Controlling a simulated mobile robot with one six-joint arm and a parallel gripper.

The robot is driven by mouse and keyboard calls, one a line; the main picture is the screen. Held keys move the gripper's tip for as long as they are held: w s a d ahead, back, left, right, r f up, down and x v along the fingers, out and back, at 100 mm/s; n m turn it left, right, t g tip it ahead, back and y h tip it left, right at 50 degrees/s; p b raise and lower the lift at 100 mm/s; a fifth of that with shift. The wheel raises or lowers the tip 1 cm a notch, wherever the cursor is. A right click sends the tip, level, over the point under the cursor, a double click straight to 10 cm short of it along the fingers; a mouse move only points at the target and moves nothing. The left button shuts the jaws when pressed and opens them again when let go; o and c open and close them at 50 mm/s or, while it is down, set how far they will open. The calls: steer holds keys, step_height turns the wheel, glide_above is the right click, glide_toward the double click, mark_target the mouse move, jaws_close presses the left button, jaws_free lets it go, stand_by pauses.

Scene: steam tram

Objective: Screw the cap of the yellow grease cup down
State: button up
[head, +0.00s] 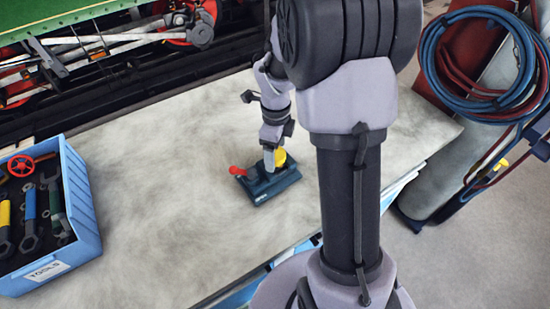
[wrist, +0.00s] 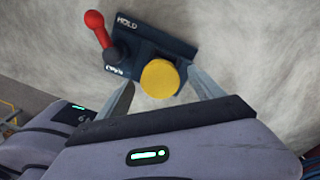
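The yellow grease cup (head: 281,157) stands on a dark blue block (head: 265,190) on the bench; its round cap (wrist: 160,78) shows from above in the wrist view. A red-knobbed lever (wrist: 97,25) is on the same block (wrist: 150,42), beside the word HOLD. My gripper (wrist: 160,78) points down at the cup. Its two fingers are spread, one on each side of the yellow cap, with small gaps showing. The gripper is open and holds nothing. In the head view my gripper (head: 269,160) partly hides the cup. The cup's threads are hidden under the cap.
The pale bench (head: 160,150) is clear around the block. A blue TOOLS crate (head: 85,215) with wrenches and a red handwheel stands at the left. The tram's green and red machinery (head: 110,40) runs along the back. Coiled blue and red hoses (head: 430,60) hang at the right.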

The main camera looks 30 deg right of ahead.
mark_target(276, 153)
steer(key=shift+o, duration=0.7)
steer(key=shift+r, duration=0.1)
step_height(276, 153, up, 5)
steer(key=p, duration=0.3)
steer(key=shift+p, duration=0.3)
